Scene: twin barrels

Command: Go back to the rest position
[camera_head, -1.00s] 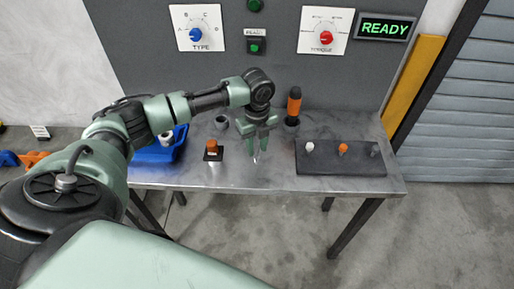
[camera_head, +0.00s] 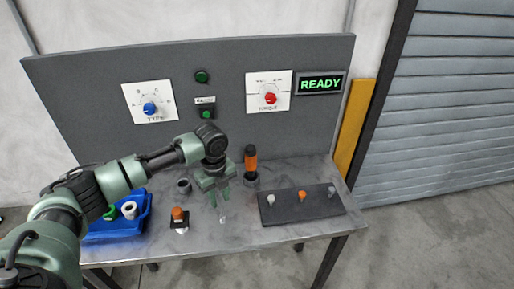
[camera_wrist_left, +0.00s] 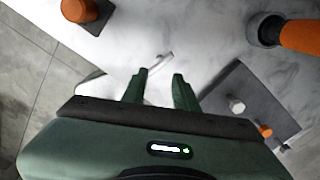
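My left gripper (camera_head: 220,203) hangs fingers-down over the middle of the metal table (camera_head: 200,245). It also shows in the left wrist view (camera_wrist_left: 160,82), where its two green fingers stand apart with nothing held between them. A small pale, shiny piece (camera_wrist_left: 164,62) shows just beyond the fingertips; whether it touches them I cannot tell. My right gripper is not in view.
An orange-topped piece (camera_head: 178,214) stands left of the gripper. An orange-handled tool (camera_head: 251,160) stands behind right. A dark block (camera_head: 283,211) with several small pieces lies right. A blue tray (camera_head: 104,232) is left. The panel (camera_head: 225,75) backs the table; its sign (camera_head: 320,84) reads READY.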

